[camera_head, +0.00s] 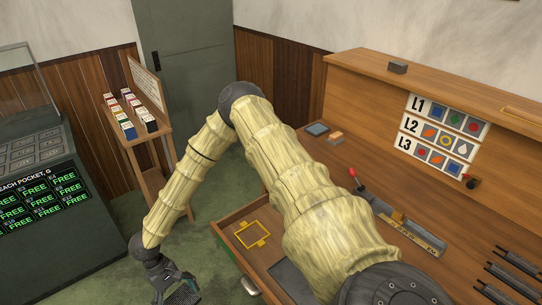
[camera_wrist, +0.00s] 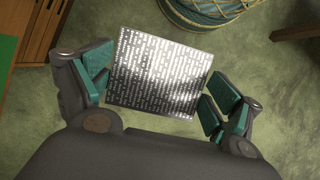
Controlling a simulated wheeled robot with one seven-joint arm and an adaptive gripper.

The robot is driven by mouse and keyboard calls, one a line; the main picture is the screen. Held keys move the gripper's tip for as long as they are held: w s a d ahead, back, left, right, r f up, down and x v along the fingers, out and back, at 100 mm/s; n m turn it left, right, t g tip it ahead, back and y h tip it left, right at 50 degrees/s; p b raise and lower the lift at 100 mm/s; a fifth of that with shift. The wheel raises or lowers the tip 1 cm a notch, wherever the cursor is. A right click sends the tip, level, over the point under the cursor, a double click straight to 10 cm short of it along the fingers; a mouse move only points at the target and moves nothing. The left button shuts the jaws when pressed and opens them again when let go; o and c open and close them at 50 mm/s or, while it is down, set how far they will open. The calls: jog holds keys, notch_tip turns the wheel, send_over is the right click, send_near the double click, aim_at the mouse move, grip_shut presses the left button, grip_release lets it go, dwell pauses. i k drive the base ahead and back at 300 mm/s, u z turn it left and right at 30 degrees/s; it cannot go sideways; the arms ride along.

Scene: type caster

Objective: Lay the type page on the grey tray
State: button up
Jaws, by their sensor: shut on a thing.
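The type page (camera_wrist: 157,72) is a square plate with rows of raised, shiny grey type. My gripper (camera_wrist: 156,90) is shut on it, with teal pads at its left and right sides. In the head view my gripper (camera_head: 178,288) is low at the bottom edge, above the green floor, left of the open drawer; the page shows there only as a small dark patch (camera_head: 184,295). A dark grey flat panel (camera_head: 290,282) lies in the drawer, partly hidden by my arm; I cannot tell whether it is the grey tray.
The open wooden drawer (camera_head: 222,225) holds a yellow frame (camera_head: 252,234). A cabinet with a lit pocket display (camera_head: 40,200) stands at left. A shelf of small coloured boxes (camera_head: 130,115) stands behind. The desk has a red-knobbed lever (camera_head: 352,173) and dark rods (camera_head: 515,275).

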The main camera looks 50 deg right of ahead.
aim_at(289, 274)
jog(key=u, duration=0.3)
jog(key=i, duration=2.25)
jog(key=z, duration=3.8)
